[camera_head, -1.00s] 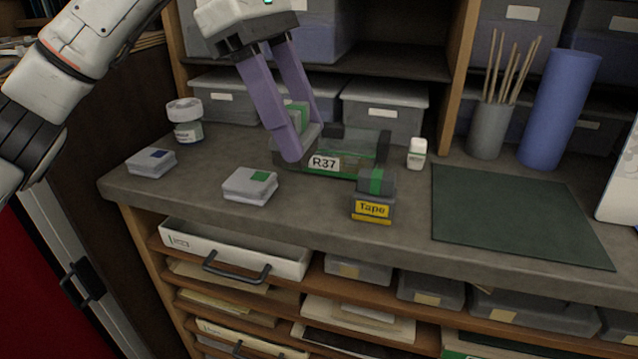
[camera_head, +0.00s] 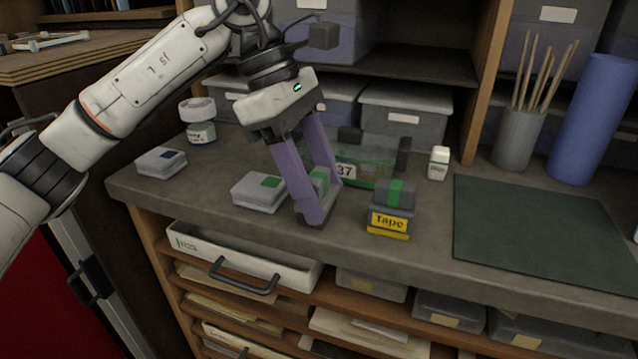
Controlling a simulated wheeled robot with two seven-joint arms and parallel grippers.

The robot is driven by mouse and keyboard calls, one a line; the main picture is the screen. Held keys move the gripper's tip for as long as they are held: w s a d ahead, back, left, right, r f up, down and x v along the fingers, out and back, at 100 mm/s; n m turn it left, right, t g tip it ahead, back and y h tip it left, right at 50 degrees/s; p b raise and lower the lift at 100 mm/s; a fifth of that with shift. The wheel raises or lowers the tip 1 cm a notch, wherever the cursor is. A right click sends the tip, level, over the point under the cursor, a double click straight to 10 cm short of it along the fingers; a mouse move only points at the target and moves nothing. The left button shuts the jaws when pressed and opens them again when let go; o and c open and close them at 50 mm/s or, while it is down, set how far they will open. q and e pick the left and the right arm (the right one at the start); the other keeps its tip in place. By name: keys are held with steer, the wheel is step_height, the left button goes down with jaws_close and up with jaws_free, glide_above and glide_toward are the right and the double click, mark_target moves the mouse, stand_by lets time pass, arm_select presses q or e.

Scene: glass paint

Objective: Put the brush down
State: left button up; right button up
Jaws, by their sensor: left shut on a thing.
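My left gripper (camera_head: 322,200) has purple fingers pointing down, just above or at the worktop, between the pad with the green square and the tape holder. It is shut on a small grey and green thing (camera_head: 320,181), mostly hidden by the fingers. I cannot make out a brush in the picture. A see-through bin (camera_head: 380,165) with a green base and a label reading "37" stands just behind the gripper, partly hidden. My right gripper is not in view.
The grey pad with a green square (camera_head: 259,192) lies left of the gripper. The tape holder (camera_head: 390,212) stands right. Also on the worktop are a blue-marked pad (camera_head: 161,162), a lidded jar (camera_head: 200,122), a small white bottle (camera_head: 438,163) and a bare dark mat (camera_head: 540,225).

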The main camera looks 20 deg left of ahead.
arm_select(q)
steer(key=o, duration=1)
steer(key=shift+c, duration=0.2)
steer(key=p+v, duration=0.1)
steer(key=v, duration=1.1)
